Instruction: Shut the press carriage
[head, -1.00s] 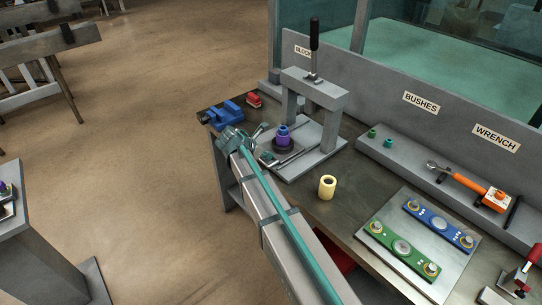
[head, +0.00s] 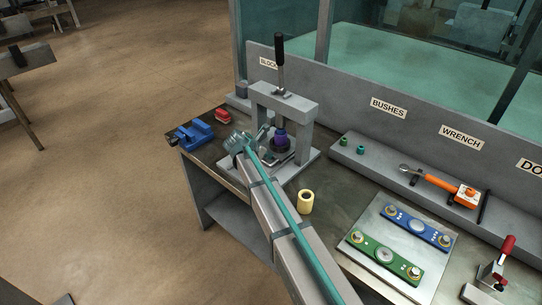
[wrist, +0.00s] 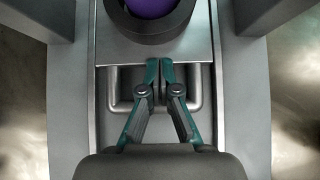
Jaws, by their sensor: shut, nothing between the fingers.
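The press (head: 285,103) stands on the bench, a grey arch with a black-handled lever on top. Its carriage (wrist: 152,48) is a grey plate bearing a dark round holder (wrist: 150,26) with a purple piece (wrist: 150,6) in it. In the head view the purple piece (head: 280,136) sits between the press posts, below the arch. My gripper (wrist: 166,64) is shut and empty at the carriage's front, with its fingertips at the plate's front edge, over the grey U-shaped handle (wrist: 113,90). The head view shows my gripper (head: 250,138) in front of the press; my arm hides part of the base.
A blue vise (head: 194,133) and a red block (head: 222,116) lie left of the press. A cream ring (head: 305,201) stands to its right, near my arm. Farther right are a plate (head: 398,222) with blue and green bars, and an orange wrench (head: 440,183).

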